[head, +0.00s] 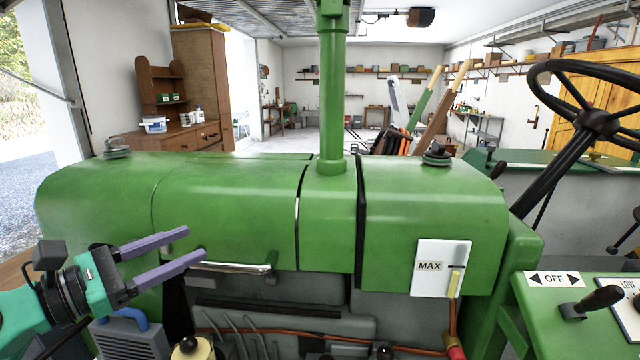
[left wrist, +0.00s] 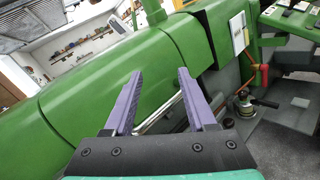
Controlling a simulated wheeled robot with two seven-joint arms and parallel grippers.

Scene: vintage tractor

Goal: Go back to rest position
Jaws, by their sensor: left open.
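My left gripper (head: 188,252) comes in from the lower left in the head view. Its two purple fingers are apart with nothing between them. They point toward the side of the green tractor hood (head: 230,200), near a silver handle (head: 230,267). In the left wrist view, my left gripper (left wrist: 160,102) is also open and empty, with the handle (left wrist: 158,114) showing between and beyond its fingers. I cannot tell from the pictures whether a finger touches the handle. My right gripper is in neither view.
A steering wheel (head: 592,110) and a control panel with an OFF label (head: 553,279) stand at the right. A white MAX plate (head: 440,268) is on the tractor's side. A blue-handled grey case (head: 130,335) sits below my left gripper. A wooden cabinet (head: 203,90) stands behind.

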